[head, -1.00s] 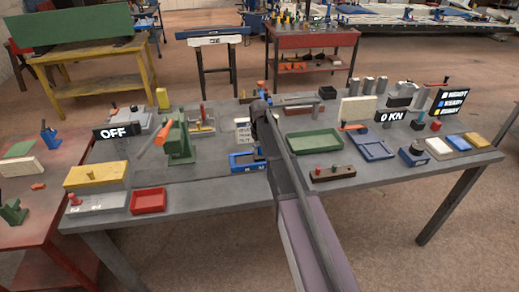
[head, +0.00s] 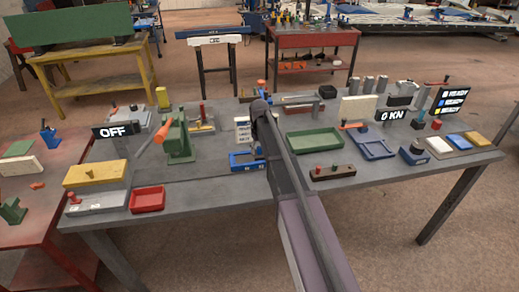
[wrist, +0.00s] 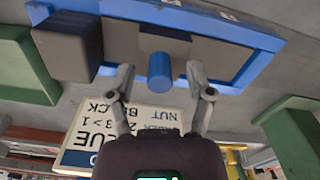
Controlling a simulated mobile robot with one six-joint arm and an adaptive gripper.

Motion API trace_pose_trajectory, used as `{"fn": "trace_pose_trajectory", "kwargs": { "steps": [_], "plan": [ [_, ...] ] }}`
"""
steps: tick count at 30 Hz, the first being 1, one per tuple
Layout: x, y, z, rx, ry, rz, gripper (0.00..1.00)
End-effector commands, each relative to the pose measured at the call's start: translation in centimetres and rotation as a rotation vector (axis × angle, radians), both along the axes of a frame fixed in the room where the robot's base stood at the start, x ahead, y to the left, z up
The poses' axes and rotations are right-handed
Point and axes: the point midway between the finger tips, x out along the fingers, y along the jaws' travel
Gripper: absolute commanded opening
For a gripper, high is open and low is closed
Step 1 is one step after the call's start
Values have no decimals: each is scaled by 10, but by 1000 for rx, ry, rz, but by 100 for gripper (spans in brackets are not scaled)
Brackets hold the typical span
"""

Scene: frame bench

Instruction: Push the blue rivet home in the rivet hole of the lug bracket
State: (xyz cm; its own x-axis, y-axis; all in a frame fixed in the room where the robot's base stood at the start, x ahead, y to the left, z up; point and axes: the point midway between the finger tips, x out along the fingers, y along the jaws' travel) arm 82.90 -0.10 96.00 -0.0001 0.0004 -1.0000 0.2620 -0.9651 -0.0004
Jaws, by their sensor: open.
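In the wrist view a blue cylinder (wrist: 160,70), which looks like the blue rivet, stands out from a blue fixture (wrist: 265,40). Grey-brown parts (wrist: 118,40) sit in the fixture and look like the lug bracket. The rivet hole is not visible, and I cannot tell how deep the rivet sits. My gripper (wrist: 160,78) is open, with one fingertip on each side of the cylinder and gaps between. In the head view the blue fixture (head: 240,165) is at the bench's middle, and my arm hides the gripper and rivet.
A printed card (wrist: 95,140) stands close by the fingers. A green press (head: 178,140) is left of the fixture. A green tray (head: 315,140) and a brown block with pegs (head: 332,173) lie to the right. Bare bench shows at front left of the fixture.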

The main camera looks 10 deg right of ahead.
Motion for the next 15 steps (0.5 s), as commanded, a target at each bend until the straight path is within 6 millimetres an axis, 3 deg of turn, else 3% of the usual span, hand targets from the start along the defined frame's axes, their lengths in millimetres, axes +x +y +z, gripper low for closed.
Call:
{"fn": "trace_pose_trajectory", "kwargs": {
  "steps": [15],
  "plan": [
    [0,0,31,0,0,0,68]
  ]
}}
